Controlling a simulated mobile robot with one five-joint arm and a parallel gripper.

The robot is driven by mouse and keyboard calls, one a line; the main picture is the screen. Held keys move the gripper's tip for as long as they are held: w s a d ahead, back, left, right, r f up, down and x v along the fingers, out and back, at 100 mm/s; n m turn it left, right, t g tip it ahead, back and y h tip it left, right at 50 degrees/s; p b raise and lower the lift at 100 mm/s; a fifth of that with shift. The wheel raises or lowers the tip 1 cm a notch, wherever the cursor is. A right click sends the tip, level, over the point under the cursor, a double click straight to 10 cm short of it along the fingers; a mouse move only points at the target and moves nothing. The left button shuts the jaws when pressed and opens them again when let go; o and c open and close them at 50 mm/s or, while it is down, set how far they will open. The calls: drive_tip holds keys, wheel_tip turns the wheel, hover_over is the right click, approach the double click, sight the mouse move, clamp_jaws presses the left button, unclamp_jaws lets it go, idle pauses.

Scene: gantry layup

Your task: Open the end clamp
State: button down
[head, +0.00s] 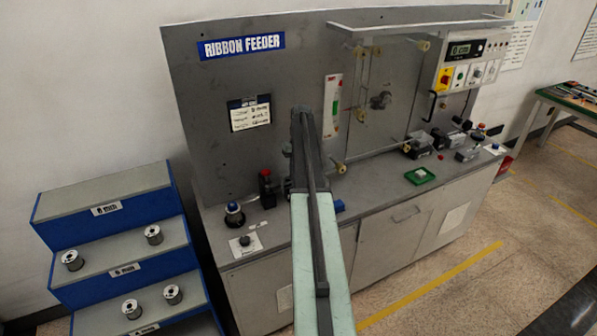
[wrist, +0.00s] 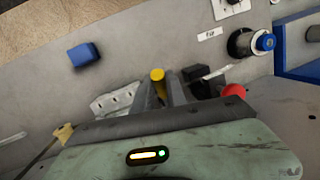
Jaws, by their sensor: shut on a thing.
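In the wrist view my gripper (wrist: 165,90) is shut, with a yellow-ended handle (wrist: 157,75) between its dark fingers. The handle appears to belong to a clamp, whose body is mostly hidden by my gripper. A pale block with dark holes (wrist: 112,102) is left of the fingers. A black block (wrist: 196,74) and a red knob (wrist: 234,90) are to their right. In the head view my arm covers the gripped handle and the fingertips. The red-topped black fitting (head: 266,188) shows just left of my arm on the RIBBON FEEDER bench.
A blue block (wrist: 85,55) lies on the bench. A blue-topped knob (head: 234,214) stands at its left end. A green tray (head: 420,175) is on the right. Blue steps (head: 110,237) with several spools stand left of the bench. The floor on the right is open.

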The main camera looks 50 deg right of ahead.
drive_tip(key=shift+w, duration=0.15)
drive_tip(key=c, duration=1.4)
unclamp_jaws()
drive_tip(key=shift+w, duration=0.1)
drive_tip(key=shift+o, duration=0.2)
drive_tip(key=shift+r, duration=0.1)
drive_tip(key=p+v, duration=0.7)
drive_tip(key=shift+d+r+p, duration=0.25)
drive_tip(key=shift+p, duration=0.1)
